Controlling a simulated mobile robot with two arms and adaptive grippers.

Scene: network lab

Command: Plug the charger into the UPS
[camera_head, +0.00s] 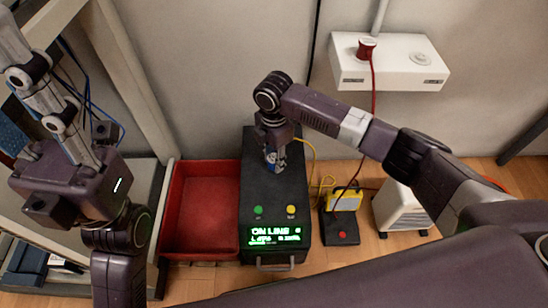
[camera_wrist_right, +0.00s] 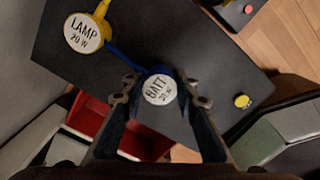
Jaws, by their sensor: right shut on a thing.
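The UPS (camera_head: 262,205) is a black box on the floor with a lit green display reading "ON LINE". My right gripper (camera_head: 274,164) points down over its top toward the back. In the right wrist view my right gripper (camera_wrist_right: 162,92) is shut on the charger (camera_wrist_right: 160,89), a blue plug with a white round label "BATT 20 W". Its blue cable leads up-left. A yellow plug (camera_wrist_right: 84,33) labelled "LAMP 20 W" sits on the UPS top beside it. The socket under the charger is hidden, so I cannot tell whether it is seated. My left gripper (camera_head: 35,85) is raised at the left, away from the UPS.
A red bin (camera_head: 203,210) stands left of the UPS. On the right are a black box with a red button (camera_head: 342,237), a yellow device (camera_head: 345,199) and a white unit (camera_head: 400,207). A white wall box (camera_head: 390,72) holds a red plug (camera_head: 366,48).

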